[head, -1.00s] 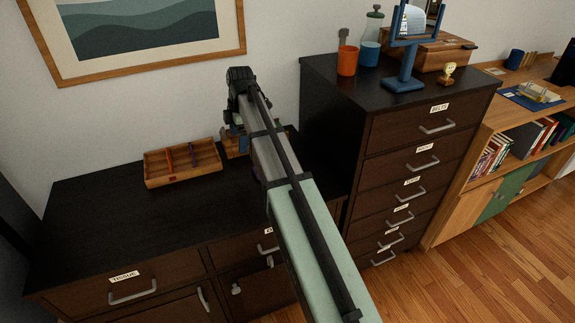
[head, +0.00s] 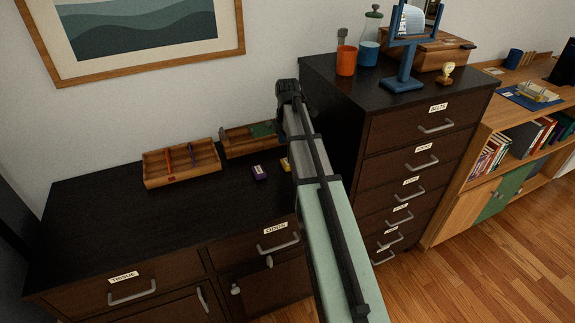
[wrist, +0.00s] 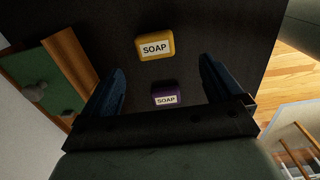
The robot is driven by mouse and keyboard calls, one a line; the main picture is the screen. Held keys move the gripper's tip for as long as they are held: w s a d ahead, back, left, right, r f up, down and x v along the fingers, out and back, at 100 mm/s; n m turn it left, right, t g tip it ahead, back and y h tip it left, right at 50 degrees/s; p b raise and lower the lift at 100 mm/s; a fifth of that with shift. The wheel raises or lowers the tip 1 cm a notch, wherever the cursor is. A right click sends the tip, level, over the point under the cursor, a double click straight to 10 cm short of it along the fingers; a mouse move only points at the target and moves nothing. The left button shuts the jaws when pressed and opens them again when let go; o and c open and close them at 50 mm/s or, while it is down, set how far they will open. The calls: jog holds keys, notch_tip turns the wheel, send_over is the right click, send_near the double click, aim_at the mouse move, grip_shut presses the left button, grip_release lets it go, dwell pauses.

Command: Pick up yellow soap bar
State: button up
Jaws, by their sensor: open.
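The yellow soap bar (wrist: 155,46) lies on the dark dresser top and carries a white SOAP label. In the head view only a sliver of the yellow soap bar (head: 285,164) shows beside my arm. A purple soap bar (wrist: 166,94) lies near it, closer to my gripper in the wrist view; it also shows in the head view (head: 259,173). My gripper (wrist: 160,82) is open and empty, its two blue fingers spread to either side of the purple bar's place in the picture. The yellow bar is beyond the fingertips. In the head view my arm hides the gripper's fingers.
A wooden box with a green part (head: 240,148) stands at the back, left of my arm. A divided wooden tray (head: 180,165) is further left. The taller drawer cabinet (head: 330,110) rises to the right. The dresser's front left top (head: 120,225) is clear.

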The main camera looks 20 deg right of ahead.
jog(key=shift+w+d+f, duration=0.1)
jog(key=shift+w+f, duration=0.1)
jog(key=shift+f, duration=1.6)
jog(key=shift+w+d+f, duration=0.1)
jog(key=shift+w+f, duration=0.05)
jog(key=shift+f, duration=1.65)
jog(key=c, duration=1.2)
jog(key=shift+o, duration=0.2)
jog(key=shift+r, duration=0.1)
notch_tip(320, 180, up, 10)
